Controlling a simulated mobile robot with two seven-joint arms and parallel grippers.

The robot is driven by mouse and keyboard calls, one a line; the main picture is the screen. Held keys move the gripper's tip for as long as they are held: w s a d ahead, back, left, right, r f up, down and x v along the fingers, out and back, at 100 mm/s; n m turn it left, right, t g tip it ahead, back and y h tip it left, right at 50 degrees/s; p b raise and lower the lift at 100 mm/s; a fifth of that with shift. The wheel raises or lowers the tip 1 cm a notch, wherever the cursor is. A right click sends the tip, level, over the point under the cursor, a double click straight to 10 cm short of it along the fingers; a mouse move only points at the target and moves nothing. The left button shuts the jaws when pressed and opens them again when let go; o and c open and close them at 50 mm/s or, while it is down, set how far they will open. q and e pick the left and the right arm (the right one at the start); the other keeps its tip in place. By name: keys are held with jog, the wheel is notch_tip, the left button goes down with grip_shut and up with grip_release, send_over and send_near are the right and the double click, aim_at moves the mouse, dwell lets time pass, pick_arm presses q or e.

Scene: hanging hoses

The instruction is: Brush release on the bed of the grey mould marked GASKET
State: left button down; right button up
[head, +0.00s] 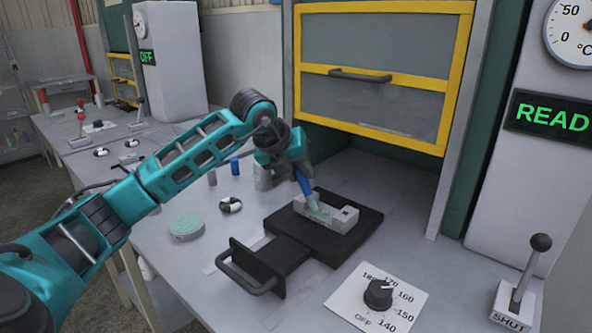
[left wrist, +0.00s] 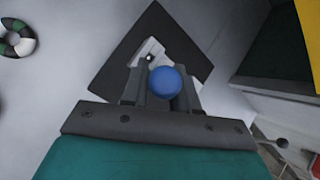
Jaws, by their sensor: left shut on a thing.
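My left gripper (head: 298,170) is shut on a brush with a blue handle (head: 304,187), which points down at a slight tilt. The brush's lower end is at the bed of a grey mould (head: 346,217); I cannot tell whether the bristles touch. The bed looks pale green near the brush. No GASKET marking is readable. In the left wrist view the round blue handle end (left wrist: 165,82) sits between the fingers, with part of the mould (left wrist: 150,48) beyond. My right gripper is in neither view.
The mould rests on a black plate (head: 366,232) with a front handle (head: 246,280). A green-topped round tin (head: 186,227), a black-and-white ring (head: 231,205) and small cylinders stand left. Behind is a yellow-framed guard (head: 385,100), raised. A dial (head: 378,294) and a SHUT lever (head: 525,270) are right.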

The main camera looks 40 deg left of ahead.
pick_arm(q)
jog(key=shift+w+d, duration=0.1)
jog(key=shift+w, duration=0.55)
jog(key=shift+w+p, duration=0.6)
jog(key=shift+w, duration=0.45)
jog(key=shift+d, duration=0.2)
jog(key=shift+s+d, duration=0.1)
jog(key=shift+d, duration=0.75)
jog(key=shift+s+d, duration=0.1)
jog(key=shift+d, duration=0.85)
